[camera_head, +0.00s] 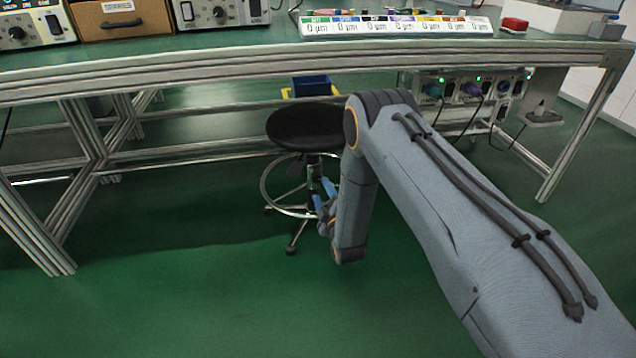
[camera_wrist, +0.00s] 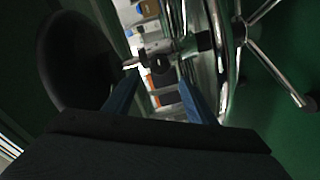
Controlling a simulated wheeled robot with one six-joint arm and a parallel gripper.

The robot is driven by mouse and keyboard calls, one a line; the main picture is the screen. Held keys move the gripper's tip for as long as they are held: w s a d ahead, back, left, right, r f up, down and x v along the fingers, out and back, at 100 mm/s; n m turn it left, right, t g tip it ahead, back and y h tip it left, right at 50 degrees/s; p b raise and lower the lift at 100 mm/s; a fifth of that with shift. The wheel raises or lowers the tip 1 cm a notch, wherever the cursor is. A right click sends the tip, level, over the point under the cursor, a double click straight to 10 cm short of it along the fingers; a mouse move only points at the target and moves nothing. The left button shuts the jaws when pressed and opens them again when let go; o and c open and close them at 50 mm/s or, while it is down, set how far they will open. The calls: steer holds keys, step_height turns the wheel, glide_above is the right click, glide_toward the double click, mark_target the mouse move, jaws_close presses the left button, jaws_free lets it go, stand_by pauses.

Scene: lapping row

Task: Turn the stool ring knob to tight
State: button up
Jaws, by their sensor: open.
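The stool has a round black seat (camera_head: 305,127), a chrome foot ring (camera_head: 264,190) and a wheeled base (camera_head: 291,247), under the front of the bench. In the wrist view the seat (camera_wrist: 72,62) is at the left and the ring is at the right. A small black knob (camera_wrist: 160,63) shows there on a chrome fitting by the column, just beyond my blue fingertips. My gripper (camera_head: 322,192) is open beside the stool's column. In the wrist view my gripper (camera_wrist: 158,80) has the knob in line with its gap. The knob's setting cannot be read.
The metal-framed bench (camera_head: 190,78) stands over the stool, with legs left and right. A blue bin (camera_head: 312,86) lies behind the seat. Powered units (camera_head: 465,88) with cables hang under the bench at right. Green floor (camera_head: 190,290) is clear in front.

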mark_target(319, 178)
steer(key=w+m+g+y+b, duration=0.1)
steer(key=m+b, duration=0.1)
steer(key=m, duration=0.5)
steer(key=w+d+m+g+y+b, duration=0.1)
steer(key=m+b, duration=0.1)
steer(key=m, duration=0.5)
steer(key=w+r+m+g+b, duration=0.1)
steer(key=m+g+b, duration=0.1)
steer(key=m, duration=0.5)
steer(key=shift+w+d+m+y, duration=0.1)
steer(key=shift+d+m+y, duration=0.1)
steer(key=shift+m+y, duration=0.15)
steer(key=b+x, duration=0.3)
steer(key=x, duration=0.4)
steer(key=shift+r, duration=0.1)
steer(key=c, duration=1.1)
steer(key=shift+o, duration=0.3)
